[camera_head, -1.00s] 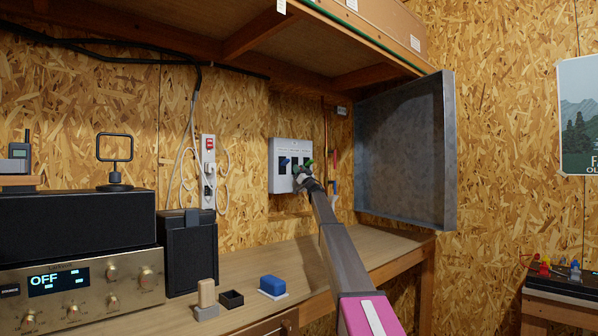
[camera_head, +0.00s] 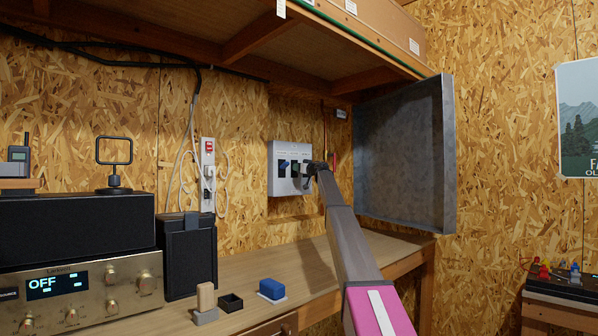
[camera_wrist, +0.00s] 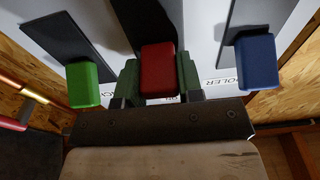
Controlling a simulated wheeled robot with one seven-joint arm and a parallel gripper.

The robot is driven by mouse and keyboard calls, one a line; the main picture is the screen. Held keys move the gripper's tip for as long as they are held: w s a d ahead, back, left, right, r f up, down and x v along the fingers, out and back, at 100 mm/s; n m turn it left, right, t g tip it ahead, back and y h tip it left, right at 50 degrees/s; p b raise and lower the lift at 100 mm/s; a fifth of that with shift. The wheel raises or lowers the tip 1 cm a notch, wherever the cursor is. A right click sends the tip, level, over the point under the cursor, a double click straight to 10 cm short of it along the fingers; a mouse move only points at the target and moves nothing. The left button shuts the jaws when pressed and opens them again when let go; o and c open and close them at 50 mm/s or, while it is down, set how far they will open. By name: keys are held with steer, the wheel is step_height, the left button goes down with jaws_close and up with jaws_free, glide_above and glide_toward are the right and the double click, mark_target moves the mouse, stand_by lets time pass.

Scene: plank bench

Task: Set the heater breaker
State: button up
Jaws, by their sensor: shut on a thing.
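The grey breaker panel (camera_head: 275,180) is on the back wall. In the wrist view a red lever (camera_wrist: 158,68) stands in the middle, with a green lever (camera_wrist: 84,86) on the left and a blue lever (camera_wrist: 257,62) on the right. The blue lever also shows at the left of the panel in the head view (camera_head: 283,163). My gripper (camera_wrist: 157,85) is shut on the red lever, one greenish finger on each side. The label behind the red lever is mostly hidden; the one by the blue lever reads "OOLER". In the head view my gripper (camera_head: 308,172) covers the panel's right part.
A large metal door (camera_head: 405,155) stands open right of the panel. A shelf (camera_head: 200,35) hangs above. The bench (camera_head: 250,262) below holds a blue block (camera_head: 272,288), a small black tray (camera_head: 231,302), a black speaker (camera_head: 187,255) and an amplifier (camera_head: 80,295).

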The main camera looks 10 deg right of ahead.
steer(key=shift+w+a+r+g+h, duration=0.1)
steer(key=shift+r+g+h, duration=0.3)
steer(key=shift+g, duration=0.3)
steer(key=shift+w+r+g+h, duration=0.15)
steer(key=shift+g+h, duration=0.4)
steer(key=shift+g, duration=0.15)
steer(key=shift+w+a+r+g+h, duration=0.1)
steer(key=shift+r+g+h, duration=0.3)
steer(key=shift+g, duration=0.3)
steer(key=shift+f, duration=0.1)
steer(key=o, duration=0.9)
steer(key=shift+o, duration=0.2)
steer(key=shift+s, duration=0.15)
steer(key=v, duration=1)
steer(key=shift+s, duration=0.2)
steer(key=shift+d+r, duration=0.15)
steer(key=shift+r, duration=0.1)
